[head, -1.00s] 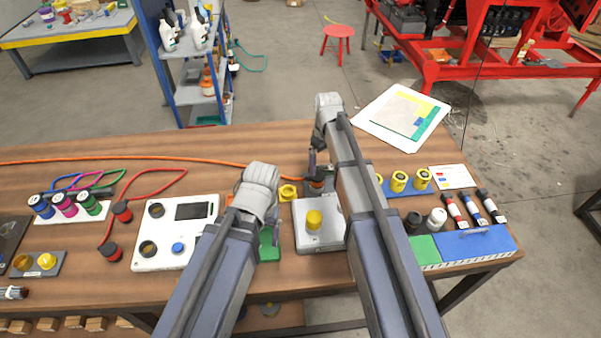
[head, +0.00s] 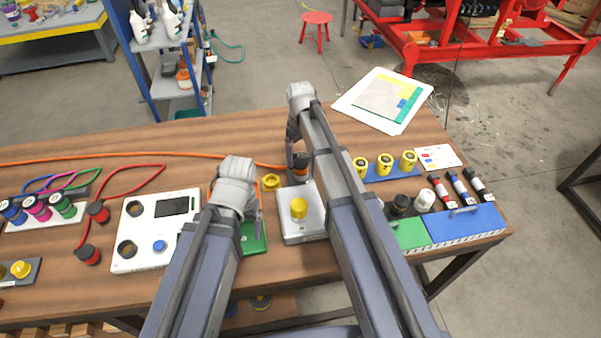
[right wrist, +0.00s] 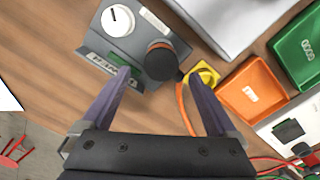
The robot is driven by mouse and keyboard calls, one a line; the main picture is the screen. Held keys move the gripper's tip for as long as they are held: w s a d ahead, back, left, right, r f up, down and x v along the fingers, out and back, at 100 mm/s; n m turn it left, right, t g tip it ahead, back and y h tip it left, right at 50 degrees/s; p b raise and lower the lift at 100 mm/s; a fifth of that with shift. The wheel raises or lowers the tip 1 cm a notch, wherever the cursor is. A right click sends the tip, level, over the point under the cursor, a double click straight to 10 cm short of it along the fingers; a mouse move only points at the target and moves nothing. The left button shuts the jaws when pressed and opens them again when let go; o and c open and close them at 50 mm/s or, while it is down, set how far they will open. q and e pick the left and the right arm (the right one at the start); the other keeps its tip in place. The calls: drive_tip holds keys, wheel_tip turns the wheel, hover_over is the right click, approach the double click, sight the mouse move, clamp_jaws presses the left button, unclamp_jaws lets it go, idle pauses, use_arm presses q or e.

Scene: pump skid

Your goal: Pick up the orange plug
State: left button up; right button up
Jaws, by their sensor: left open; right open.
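The orange plug (right wrist: 160,62) shows in the right wrist view as a dark round cap with an orange cable, seated on a grey box (right wrist: 118,48) with a white knob. In the head view the plug (head: 300,170) is partly hidden by my right arm, with an orange ring showing. My right gripper (right wrist: 166,80) is open and empty, its fingers pointing towards the plug, one on each side in the picture. I cannot tell how near they are. My left gripper (head: 254,210) is open over a green tray (head: 254,240).
A yellow ring (head: 271,181) lies beside the plug. A grey box with a yellow button (head: 299,209) stands in front. A white panel (head: 150,255) is at left. Yellow caps (head: 385,164) stand in a row at right. The orange cable (head: 140,155) runs left across the wooden table.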

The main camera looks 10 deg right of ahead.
sight(301, 162)
use_arm(q)
wheel_tip(301, 162, down, 5)
drive_tip(key=b, duration=0.4)
drive_tip(key=shift+r, duration=0.1)
use_arm(e)
drive_tip(key=f, duration=0.4)
drive_tip(key=shift+s+f, duration=0.2)
drive_tip(key=shift+f, duration=0.2)
use_arm(q)
drive_tip(key=shift+r, duration=0.1)
use_arm(e)
drive_tip(key=shift+r, duration=0.1)
clamp_jaws()
